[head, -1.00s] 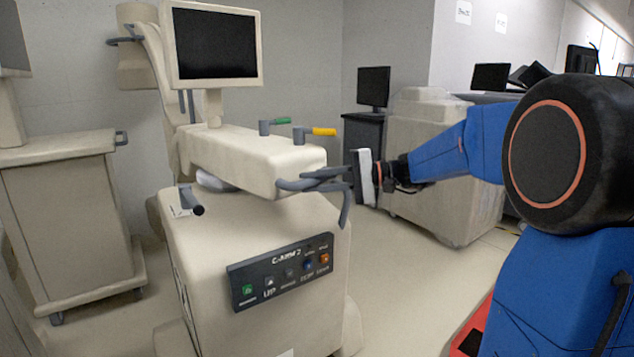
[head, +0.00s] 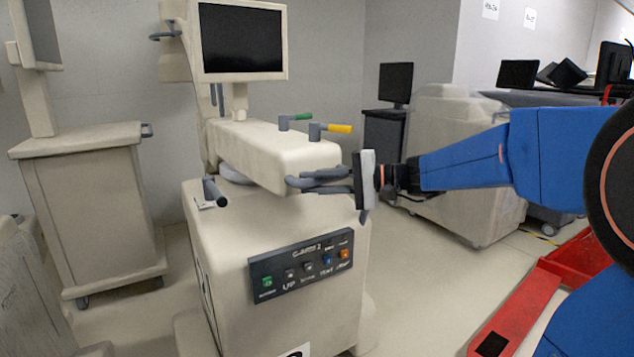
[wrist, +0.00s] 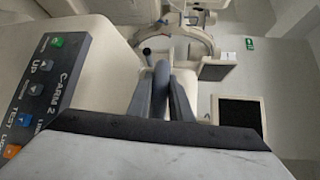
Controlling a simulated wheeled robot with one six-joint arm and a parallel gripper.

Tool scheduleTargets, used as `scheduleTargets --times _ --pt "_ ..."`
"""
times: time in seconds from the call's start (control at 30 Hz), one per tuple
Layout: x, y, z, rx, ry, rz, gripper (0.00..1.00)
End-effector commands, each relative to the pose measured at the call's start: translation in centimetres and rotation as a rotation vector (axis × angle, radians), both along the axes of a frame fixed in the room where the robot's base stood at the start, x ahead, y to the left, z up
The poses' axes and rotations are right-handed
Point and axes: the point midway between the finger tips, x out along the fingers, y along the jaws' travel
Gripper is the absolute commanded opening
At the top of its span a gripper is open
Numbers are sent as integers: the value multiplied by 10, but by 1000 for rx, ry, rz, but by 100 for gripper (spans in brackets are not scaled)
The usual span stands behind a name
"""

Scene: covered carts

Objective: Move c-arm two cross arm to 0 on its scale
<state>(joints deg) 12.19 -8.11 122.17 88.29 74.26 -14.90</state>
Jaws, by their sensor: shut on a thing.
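The C-arm 2 cart is a cream machine with a control panel (head: 300,268) on its front. Its cross arm (head: 265,148) is the cream beam on top, with a green lever (head: 296,120) and a yellow lever (head: 329,131). A grey handle (head: 318,180) sticks out from the beam's near end. My gripper (head: 352,181) is at that handle and shut on it. In the wrist view the grey handle (wrist: 161,85) runs away from between my jaws. The fingertips are partly hidden, and I cannot read any scale.
A monitor (head: 242,40) stands behind the beam. Another cream cart (head: 98,210) is at left, and a covered cart (head: 450,165) at back right. A small dark-ended handle (head: 214,191) sits on the cart's left. Open floor (head: 420,290) lies right of the cart.

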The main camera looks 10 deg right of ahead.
Motion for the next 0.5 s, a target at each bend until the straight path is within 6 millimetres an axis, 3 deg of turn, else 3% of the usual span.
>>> scheduleTargets --times 0.2,0.23,0.3,0.5 --pt "1 -3 0 0 0 -8 0" --pt "2 -4 0 0 1 -8 23" --pt "2 -4 0 0 1 -9 37" --pt "2 -3 0 0 1 -9 37"
